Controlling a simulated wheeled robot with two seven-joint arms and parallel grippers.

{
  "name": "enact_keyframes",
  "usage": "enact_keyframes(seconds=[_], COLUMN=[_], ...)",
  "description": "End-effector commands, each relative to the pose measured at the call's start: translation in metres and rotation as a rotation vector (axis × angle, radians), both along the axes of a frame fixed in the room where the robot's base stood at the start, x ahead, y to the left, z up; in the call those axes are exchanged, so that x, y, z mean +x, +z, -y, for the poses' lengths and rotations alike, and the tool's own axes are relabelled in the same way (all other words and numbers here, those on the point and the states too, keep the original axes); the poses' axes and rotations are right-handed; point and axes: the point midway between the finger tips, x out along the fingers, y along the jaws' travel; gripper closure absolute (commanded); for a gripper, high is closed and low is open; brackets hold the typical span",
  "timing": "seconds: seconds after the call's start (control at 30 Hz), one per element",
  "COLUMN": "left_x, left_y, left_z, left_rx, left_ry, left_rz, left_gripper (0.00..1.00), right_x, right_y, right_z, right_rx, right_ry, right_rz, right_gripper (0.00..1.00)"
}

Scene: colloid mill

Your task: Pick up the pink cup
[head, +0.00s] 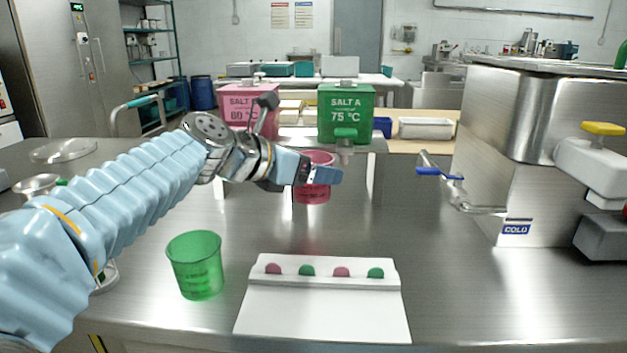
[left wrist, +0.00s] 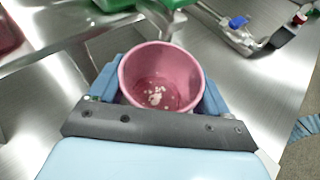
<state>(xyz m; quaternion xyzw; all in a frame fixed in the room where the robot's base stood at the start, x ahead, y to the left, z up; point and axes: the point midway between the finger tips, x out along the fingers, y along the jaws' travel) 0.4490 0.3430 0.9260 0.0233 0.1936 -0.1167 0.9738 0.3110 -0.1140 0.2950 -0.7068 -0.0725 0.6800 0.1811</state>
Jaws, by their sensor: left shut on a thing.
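The pink cup (head: 312,190) is in the middle of the head view, in front of the dispensers. It looks upright and above the steel counter, though its exact height is hard to tell. My left gripper (head: 318,172) reaches in from the left and is shut on the cup, its blue fingers on either side. In the left wrist view the pink cup (left wrist: 162,78) sits between the fingers of the left gripper (left wrist: 160,95), with small pale bits inside at its bottom. My right gripper is not in view.
A green cup (head: 196,266) stands on the counter at front left. A white board (head: 322,312) with pink and green balls lies at front centre. Pink (head: 250,108) and green (head: 345,112) salt dispensers stand behind. A steel tank with a blue-handled tap (head: 440,174) is at right.

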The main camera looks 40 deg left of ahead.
Motion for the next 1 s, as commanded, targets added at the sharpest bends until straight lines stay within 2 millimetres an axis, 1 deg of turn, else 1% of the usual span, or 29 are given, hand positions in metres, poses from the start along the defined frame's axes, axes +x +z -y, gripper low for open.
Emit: enact_keyframes(seconds=[0.03, 0.2, 0.5, 0.73, 1.0], left_x=[0.0, 0.0, 0.0, 0.0, 0.0], left_y=[0.011, 0.033, 0.063, 0.075, 0.08], left_z=[0.0, 0.0, 0.0, 0.0, 0.0], left_rx=[0.002, 0.001, -0.001, 0.001, 0.0], left_ry=[-0.001, -0.001, -0.001, -0.001, -0.001], left_rz=[0.001, 0.0, 0.001, 0.0, 0.0], left_gripper=[0.61, 0.61, 0.61, 0.61, 0.61], right_x=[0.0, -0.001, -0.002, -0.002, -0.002], right_y=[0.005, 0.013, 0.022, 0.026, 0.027], right_z=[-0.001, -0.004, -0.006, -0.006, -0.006], right_rx=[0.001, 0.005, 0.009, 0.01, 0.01], right_ry=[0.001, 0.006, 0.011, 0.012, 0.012], right_rz=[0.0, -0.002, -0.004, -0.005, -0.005], right_gripper=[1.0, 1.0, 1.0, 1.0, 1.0])
